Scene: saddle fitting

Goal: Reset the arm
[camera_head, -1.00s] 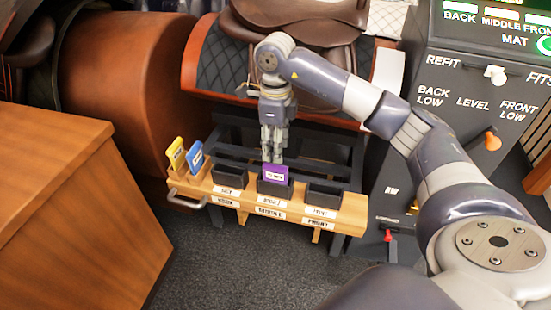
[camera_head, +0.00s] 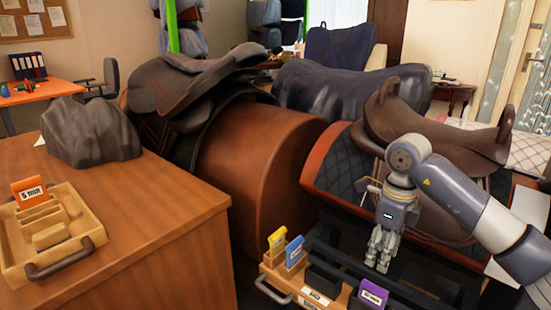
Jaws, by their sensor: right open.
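My right arm comes in from the right, and my right gripper (camera_head: 381,250) points down above the wooden rack (camera_head: 293,288) with its black bins. The gripper is open and empty. The purple card (camera_head: 372,294) stands in a bin just below and slightly left of the fingers, apart from them as far as I can see. A yellow card (camera_head: 277,238) and a blue card (camera_head: 294,251) stand at the rack's left end. The rack's right part is cut off at the bottom edge. My left gripper is not in view.
A wooden desk (camera_head: 150,215) fills the left, holding a wooden tray (camera_head: 90,222) with an orange card (camera_head: 29,191) and a grey lump (camera_head: 90,132). Saddles (camera_head: 190,85) sit on brown stands behind. A brown saddle (camera_head: 430,125) on a quilted pad is close behind my right arm.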

